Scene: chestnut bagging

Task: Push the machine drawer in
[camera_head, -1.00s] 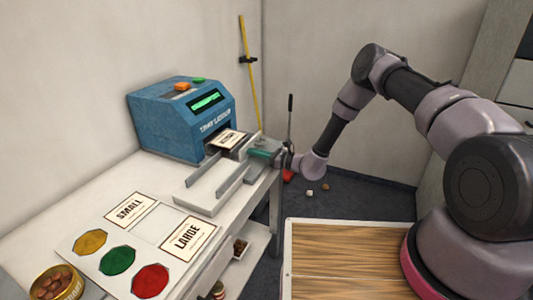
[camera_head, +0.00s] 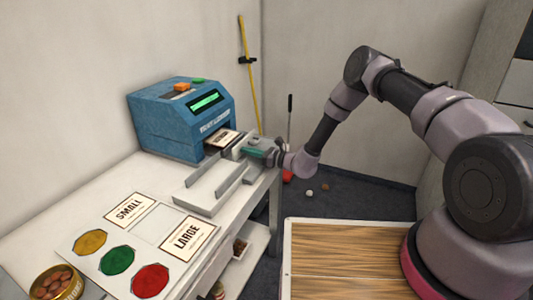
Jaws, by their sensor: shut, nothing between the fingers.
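The blue machine (camera_head: 180,120) stands on the white table against the wall, with a lit green display and an orange and a green button on top. Its drawer (camera_head: 214,186), a light grey tray with raised side rails, extends out of the machine's front toward the viewer. A printed card (camera_head: 222,138) shows at the slot in the machine's front. My gripper (camera_head: 255,152) is at the drawer's far right side, with its fingers shut and nothing between them. Whether the fingers touch the drawer cannot be told.
The table (camera_head: 160,176) carries a mat with SMALL (camera_head: 129,209) and LARGE (camera_head: 188,239) cards and yellow, green and red octagons. A tin of chestnuts (camera_head: 57,283) stands at the front left. A wooden-topped surface (camera_head: 345,258) is at the lower right. Small things lie on the floor behind.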

